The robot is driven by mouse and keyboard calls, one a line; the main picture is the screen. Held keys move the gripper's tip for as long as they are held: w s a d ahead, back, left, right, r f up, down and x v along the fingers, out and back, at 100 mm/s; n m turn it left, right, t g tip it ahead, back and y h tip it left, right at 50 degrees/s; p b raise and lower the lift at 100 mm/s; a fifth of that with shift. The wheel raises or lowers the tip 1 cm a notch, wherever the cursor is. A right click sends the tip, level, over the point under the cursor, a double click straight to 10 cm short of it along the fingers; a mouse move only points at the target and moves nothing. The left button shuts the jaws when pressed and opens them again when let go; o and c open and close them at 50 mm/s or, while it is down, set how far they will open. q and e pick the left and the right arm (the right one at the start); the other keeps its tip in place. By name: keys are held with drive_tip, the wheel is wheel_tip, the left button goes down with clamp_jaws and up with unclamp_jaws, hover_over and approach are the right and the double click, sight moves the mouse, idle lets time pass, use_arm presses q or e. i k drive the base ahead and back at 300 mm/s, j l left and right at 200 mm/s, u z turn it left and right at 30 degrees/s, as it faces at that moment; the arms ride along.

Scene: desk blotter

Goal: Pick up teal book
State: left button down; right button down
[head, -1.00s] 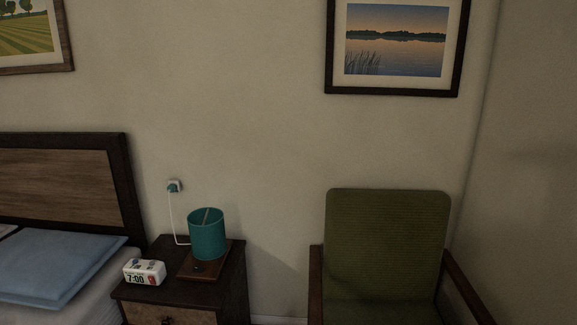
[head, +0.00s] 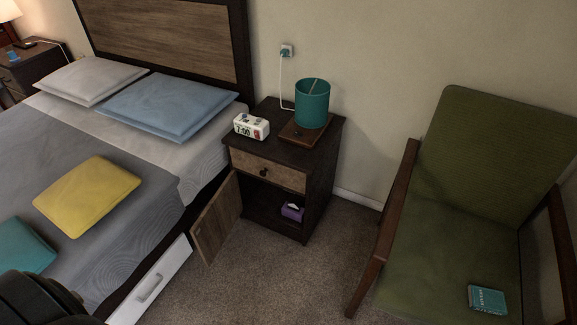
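The teal book (head: 487,299) lies flat on the seat of the green armchair, near its front right side in the head view. Light lettering shows on its cover. A dark part of my own body shows at the bottom left corner, over the bed's edge. I see neither gripper's fingers, and nothing of mine is near the book.
The green armchair (head: 445,255) has wooden armrests on both sides of the seat. A nightstand (head: 318,180) holds a teal lamp (head: 312,103) and a white clock (head: 251,127); its lower door (head: 217,218) hangs open. The bed (head: 150,200) fills the left. Carpet (head: 270,285) is free between.

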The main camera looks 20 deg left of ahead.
sight(484, 299)
drive_tip(key=z, duration=1.2)
drive_tip(key=j+z, duration=0.25)
drive_tip(key=z, duration=0.15)
drive_tip(key=i+j+z, duration=0.1)
drive_tip(key=j+z, duration=0.45)
drive_tip(key=z, duration=0.25)
